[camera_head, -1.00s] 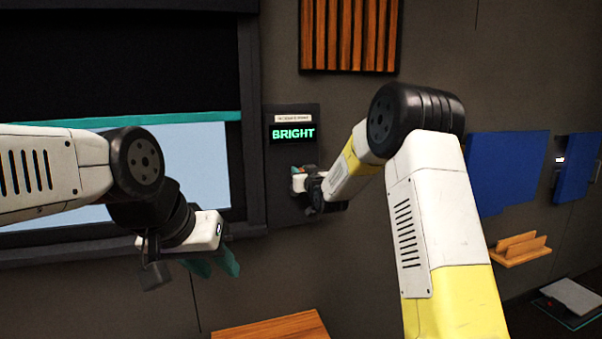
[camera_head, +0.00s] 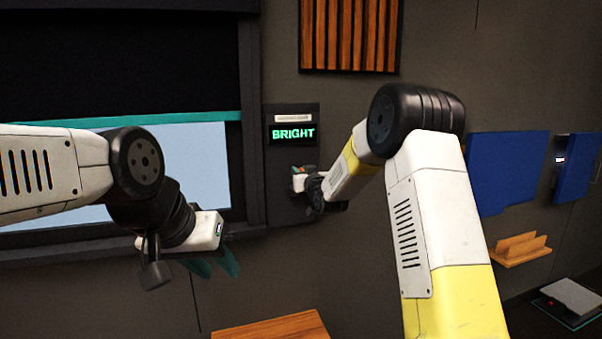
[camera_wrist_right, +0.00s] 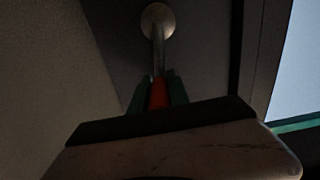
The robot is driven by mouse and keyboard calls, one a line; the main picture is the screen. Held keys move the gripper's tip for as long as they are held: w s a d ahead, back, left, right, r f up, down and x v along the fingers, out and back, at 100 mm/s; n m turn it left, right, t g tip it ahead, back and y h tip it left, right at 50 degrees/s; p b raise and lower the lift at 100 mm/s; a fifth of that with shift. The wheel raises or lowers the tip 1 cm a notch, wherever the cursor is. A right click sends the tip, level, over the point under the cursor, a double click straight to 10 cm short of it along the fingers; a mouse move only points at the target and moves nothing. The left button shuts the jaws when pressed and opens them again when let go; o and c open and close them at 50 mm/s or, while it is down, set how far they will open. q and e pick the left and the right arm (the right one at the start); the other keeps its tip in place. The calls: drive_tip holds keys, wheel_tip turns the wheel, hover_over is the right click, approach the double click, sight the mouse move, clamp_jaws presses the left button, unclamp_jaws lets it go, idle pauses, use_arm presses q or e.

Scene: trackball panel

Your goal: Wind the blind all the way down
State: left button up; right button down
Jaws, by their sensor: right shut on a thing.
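The dark blind (camera_head: 120,60) hangs partway down the window at the left of the head view. Its teal bottom bar (camera_head: 215,117) sits above a bright strip of pane (camera_head: 205,150). A dark wall panel (camera_head: 285,215) beside the window has a display (camera_head: 293,134) reading BRIGHT. My right gripper (camera_wrist_right: 158,92) is at this panel, its green fingers shut on the red grip of a crank (camera_wrist_right: 158,50). The crank's metal arm runs to a round hub. In the head view my right wrist mostly hides the crank. My left gripper (camera_head: 212,264) hangs in front of the window's lower corner; its finger gap is unclear.
A slatted wooden panel (camera_head: 348,35) is above. Blue panels (camera_head: 500,170) and a small wooden shelf (camera_head: 520,250) are on the right wall. A wooden surface (camera_head: 275,327) lies below. My right arm crosses the middle of the view.

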sight(307, 203)
drive_tip(key=shift+d, duration=0.15)
idle(0.4)
drive_tip(key=w+d+f+m, duration=0.2)
drive_tip(key=d+f+m, duration=0.4)
drive_tip(key=m, duration=0.7)
drive_tip(key=shift+s+a+f+m, duration=0.15)
drive_tip(key=shift+a+f+m, duration=0.35)
drive_tip(key=shift+f+m, duration=1.2)
drive_tip(key=shift+s+a+f+m, duration=0.15)
drive_tip(key=shift+a+f+m, duration=0.45)
drive_tip(key=shift+m, duration=2.05)
drive_tip(key=shift+s+a+f+m, duration=0.15)
drive_tip(key=shift+a+f+m, duration=0.2)
drive_tip(key=shift+f+m, duration=1.4)
drive_tip(key=shift+r+m, duration=0.35)
drive_tip(key=shift+m, duration=0.05)
drive_tip(key=c, duration=1.3)
unclamp_jaws()
